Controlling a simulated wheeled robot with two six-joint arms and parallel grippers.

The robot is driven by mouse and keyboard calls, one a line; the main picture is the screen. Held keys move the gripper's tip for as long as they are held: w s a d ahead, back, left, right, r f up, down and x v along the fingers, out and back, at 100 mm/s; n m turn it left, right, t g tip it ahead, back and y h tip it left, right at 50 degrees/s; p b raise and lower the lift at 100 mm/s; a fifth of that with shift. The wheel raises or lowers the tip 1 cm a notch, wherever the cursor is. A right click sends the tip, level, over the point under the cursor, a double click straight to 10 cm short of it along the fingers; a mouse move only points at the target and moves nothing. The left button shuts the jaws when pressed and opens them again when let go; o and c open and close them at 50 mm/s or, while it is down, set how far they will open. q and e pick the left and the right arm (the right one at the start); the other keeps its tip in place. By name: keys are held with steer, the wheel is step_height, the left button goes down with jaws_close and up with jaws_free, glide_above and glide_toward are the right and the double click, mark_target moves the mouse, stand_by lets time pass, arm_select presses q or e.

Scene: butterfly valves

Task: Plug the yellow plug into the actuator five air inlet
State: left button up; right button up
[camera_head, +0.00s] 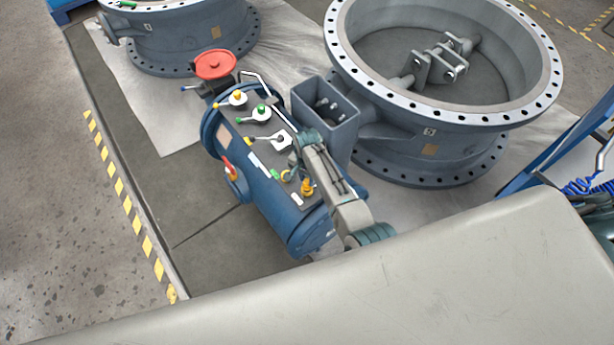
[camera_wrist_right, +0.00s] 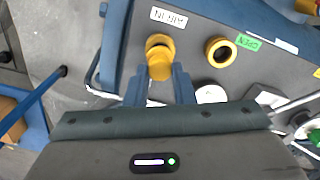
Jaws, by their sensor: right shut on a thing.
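The actuator (camera_head: 268,190) is a blue cylinder with a dark panel on top. My right gripper (camera_head: 298,172) is over the panel's near end. In the right wrist view its fingers (camera_wrist_right: 160,88) are shut on the yellow plug (camera_wrist_right: 160,68). The plug's far end is at a round yellow fitting (camera_wrist_right: 159,43), beside a white label (camera_wrist_right: 168,17) that seems to read "AIR IN" upside down. I cannot tell how deep the plug sits in it. A second yellow ring (camera_wrist_right: 217,51), with a dark open middle, is next to a green label (camera_wrist_right: 247,42). My left gripper is not in view.
White levers with green and yellow knobs (camera_head: 260,112) stand on the panel. A red handwheel (camera_head: 215,64) is at its far end. A grey box bracket (camera_head: 326,110) and large flanged valve body (camera_head: 440,120) stand close on the right. Floor at left is clear.

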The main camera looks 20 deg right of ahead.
steer(key=shift+f, duration=0.65)
stand_by(1.1)
steer(key=shift+f+b, duration=0.35)
steer(key=shift+f, duration=0.1)
stand_by(0.5)
steer(key=o, duration=1.5)
steer(key=shift+r, duration=0.1)
steer(key=shift+r+p, duration=3.75)
steer(key=shift+p, duration=0.2)
steer(key=shift+d, duration=0.1)
